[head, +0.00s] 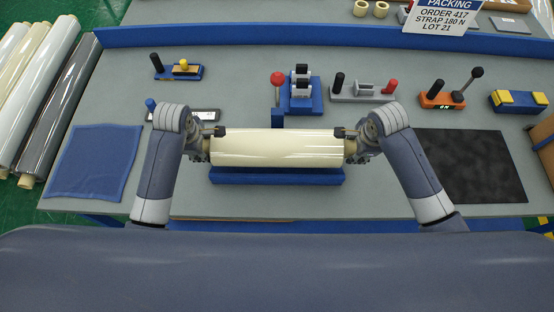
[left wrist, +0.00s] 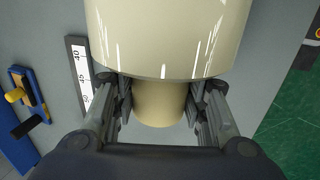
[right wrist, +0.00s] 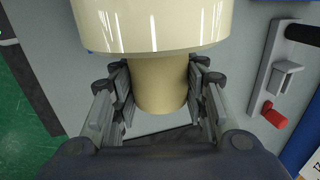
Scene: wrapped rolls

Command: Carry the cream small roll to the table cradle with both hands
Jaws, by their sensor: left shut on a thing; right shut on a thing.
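I cannot tell whether the roll touches the cradle. My left gripper (head: 212,145) is shut on the roll's left core end; the left wrist view shows the fingers on both sides of the tan core (left wrist: 160,103). My right gripper (head: 352,146) is shut on the right core end, and the right wrist view shows that core (right wrist: 160,88) between its fingers. The wrapped cream body also fills the top of both wrist views.
Several tools stand behind the roll, including a blue device with a red knob (head: 300,92) and an orange unit (head: 442,98). A blue cloth (head: 95,162) lies left and a black mat (head: 472,165) right.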

